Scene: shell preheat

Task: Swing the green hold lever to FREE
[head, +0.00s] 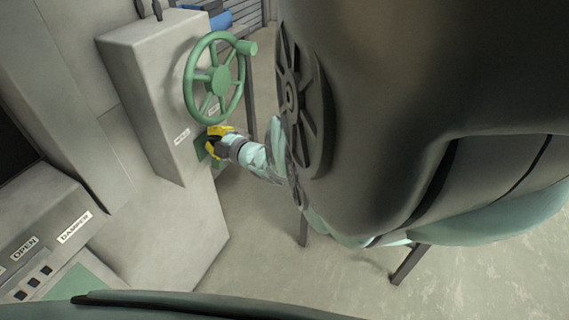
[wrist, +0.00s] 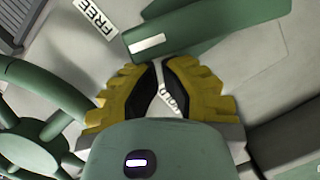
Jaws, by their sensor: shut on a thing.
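The green hold lever (wrist: 215,28) shows in the wrist view as a green bar with a white mark, just beyond my fingertips. A FREE label (wrist: 96,17) lies up and left of the fingertips. A HOLD label (wrist: 172,101) shows partly between the fingers. In the head view my gripper (head: 213,141) is at the grey housing's lower front, below the handwheel, and hides most of the lever.
The green handwheel (head: 216,82) with a side knob is mounted above my gripper, and its rim (wrist: 45,85) is close on the left in the wrist view. A grey panel labelled OPEN and DAMPER (head: 72,228) stands lower left. Bare floor lies below.

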